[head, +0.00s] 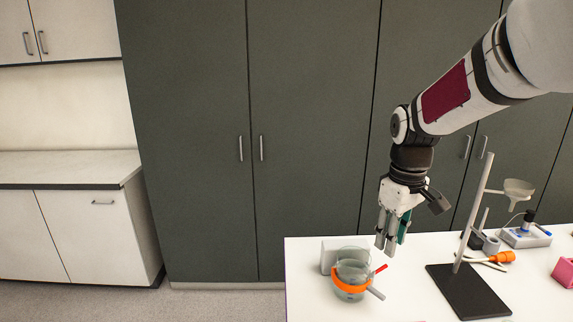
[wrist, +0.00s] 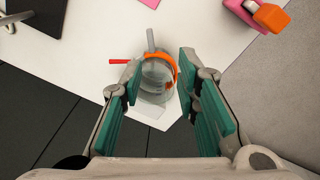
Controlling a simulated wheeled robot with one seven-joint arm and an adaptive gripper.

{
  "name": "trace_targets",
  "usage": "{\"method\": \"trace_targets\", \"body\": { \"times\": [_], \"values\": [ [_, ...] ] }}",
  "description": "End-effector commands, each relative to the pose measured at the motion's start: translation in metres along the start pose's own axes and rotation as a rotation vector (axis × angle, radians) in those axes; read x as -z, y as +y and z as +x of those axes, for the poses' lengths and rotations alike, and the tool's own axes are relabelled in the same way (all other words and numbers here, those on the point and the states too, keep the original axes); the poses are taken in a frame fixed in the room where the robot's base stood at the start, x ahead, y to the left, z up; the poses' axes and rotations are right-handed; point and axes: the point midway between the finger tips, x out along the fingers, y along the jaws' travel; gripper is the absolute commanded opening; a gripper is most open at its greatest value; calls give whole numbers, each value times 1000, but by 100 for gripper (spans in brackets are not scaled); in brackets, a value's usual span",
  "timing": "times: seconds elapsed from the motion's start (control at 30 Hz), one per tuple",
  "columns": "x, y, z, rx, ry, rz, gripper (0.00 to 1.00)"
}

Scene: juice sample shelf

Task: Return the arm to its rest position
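My gripper (head: 386,244) hangs pointing down above the far left part of the white table. In the wrist view my gripper (wrist: 158,90) has its two teal-padded fingers wide apart, with nothing held between them. A clear glass beaker (head: 353,270) with an orange band stands on the table below the fingers, apart from them. It also shows in the wrist view between and beyond the fingertips (wrist: 157,78). A grey rod and a red stick rise out of or lie against the beaker; I cannot tell which.
A stand with a dark base (head: 468,292) and upright rod is right of my gripper. A small device (head: 525,236), an orange-ended cable and a pink block (head: 564,271) are further right. A pale block (head: 330,256) sits behind the beaker. Tall grey cabinets (head: 310,130) stand behind the table.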

Motion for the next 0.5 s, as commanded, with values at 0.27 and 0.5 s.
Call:
{"method": "trace_targets", "body": {
  "times": [0.27, 0.5],
  "values": [
    [-57, -54, -67, -89, 109, 171, 29],
    [-111, -98, -95, -118, 229, 325, 29]
  ]
}}
